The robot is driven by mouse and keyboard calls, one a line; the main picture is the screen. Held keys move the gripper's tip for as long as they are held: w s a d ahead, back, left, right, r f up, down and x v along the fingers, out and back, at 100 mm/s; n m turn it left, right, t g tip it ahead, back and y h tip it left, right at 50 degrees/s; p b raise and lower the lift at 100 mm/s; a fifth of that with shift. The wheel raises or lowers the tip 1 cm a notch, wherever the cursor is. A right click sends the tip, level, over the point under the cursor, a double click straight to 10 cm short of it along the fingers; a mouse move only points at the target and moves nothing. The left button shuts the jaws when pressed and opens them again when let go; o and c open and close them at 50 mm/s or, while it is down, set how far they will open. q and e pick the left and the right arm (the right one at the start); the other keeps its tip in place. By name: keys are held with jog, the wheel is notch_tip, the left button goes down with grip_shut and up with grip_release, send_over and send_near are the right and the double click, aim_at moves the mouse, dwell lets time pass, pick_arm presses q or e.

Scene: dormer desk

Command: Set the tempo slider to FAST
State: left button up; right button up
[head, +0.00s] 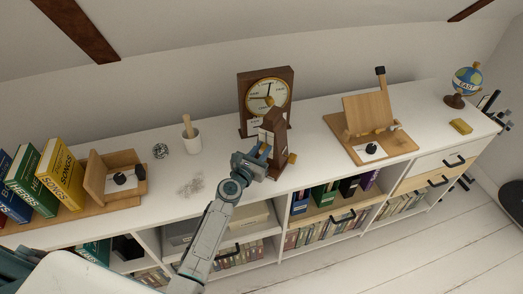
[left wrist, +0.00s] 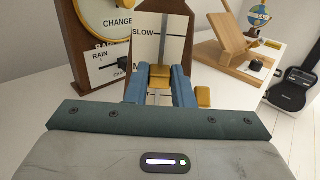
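The wooden metronome (head: 278,131) stands on the white shelf top in front of the barometer. A grey slot runs down the plate. The yellow tempo slider knob (left wrist: 160,72) sits at the slot, below the SLOW mark. My left gripper (head: 262,155) is at the front of the metronome; its blue fingers (left wrist: 160,84) are on both sides of the knob and appear closed on it. My right gripper is out of view.
The wooden barometer (head: 247,118) with a round dial stands close behind. A white cup (head: 192,144) and a metal ball (head: 160,151) are to the left. A wooden stand (head: 369,110) and a globe (head: 467,80) are to the right. Free shelf top lies between.

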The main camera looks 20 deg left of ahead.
pick_arm(q)
jog(key=shift+f, duration=0.15)
grip_shut()
notch_tip(320, 180, down, 4)
jog(key=b, duration=0.4)
jog(key=shift+f, duration=0.1)
jog(key=shift+s, duration=0.1)
jog(key=o, duration=0.9)
grip_release()
jog(key=v, duration=1)
jog(key=shift+s+a, duration=0.1)
jog(key=shift+s, duration=0.2)
